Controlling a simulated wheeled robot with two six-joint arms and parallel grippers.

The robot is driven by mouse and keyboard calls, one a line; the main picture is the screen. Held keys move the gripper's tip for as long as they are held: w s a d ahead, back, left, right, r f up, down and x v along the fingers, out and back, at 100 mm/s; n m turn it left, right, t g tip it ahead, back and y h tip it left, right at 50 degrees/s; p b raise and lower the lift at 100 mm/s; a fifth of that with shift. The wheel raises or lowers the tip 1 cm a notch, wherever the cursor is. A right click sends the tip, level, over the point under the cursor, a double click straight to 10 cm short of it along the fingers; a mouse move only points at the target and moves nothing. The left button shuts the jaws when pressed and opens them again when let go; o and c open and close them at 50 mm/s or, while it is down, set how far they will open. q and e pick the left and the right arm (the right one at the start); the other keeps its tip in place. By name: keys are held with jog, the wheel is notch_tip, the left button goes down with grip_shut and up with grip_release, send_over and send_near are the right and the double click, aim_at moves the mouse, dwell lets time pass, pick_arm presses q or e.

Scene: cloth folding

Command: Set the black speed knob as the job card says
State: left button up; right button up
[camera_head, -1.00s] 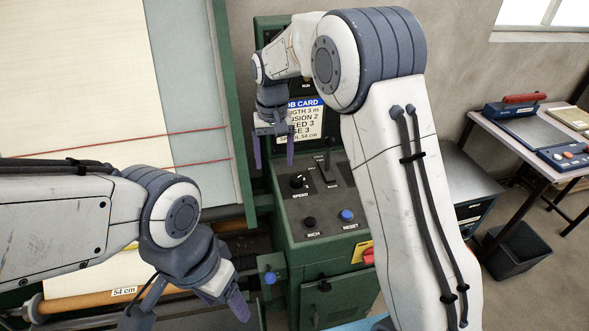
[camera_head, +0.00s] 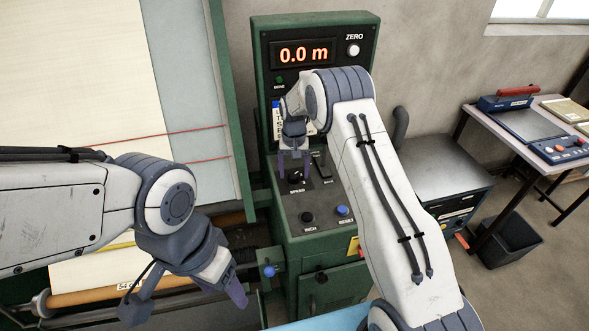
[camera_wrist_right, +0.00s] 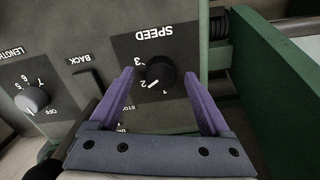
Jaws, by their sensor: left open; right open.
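The black speed knob (camera_head: 296,178) sits on the green machine's sloped panel. In the right wrist view the knob (camera_wrist_right: 160,73), under the upside-down word SPEED, has a pale pointer mark toward its lower left, near the 2; the exact setting is hard to tell. My right gripper (camera_head: 294,167) is open, its fingers on either side of the knob; in the wrist view the gripper (camera_wrist_right: 159,77) shows gaps beside it. The job card (camera_head: 277,120) is mostly hidden behind my right arm. My left gripper (camera_head: 188,301) is open and empty, low at the left.
The reset button (camera_head: 342,210) and inch button (camera_head: 307,216) lie just below the speed knob. A length knob (camera_wrist_right: 32,99) and a back lever (camera_wrist_right: 90,82) are beside it. The display (camera_head: 303,54) reads 0.0 m. A side table (camera_head: 545,150) stands at right.

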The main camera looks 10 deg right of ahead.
jog(key=shift+f, duration=0.35)
grip_shut()
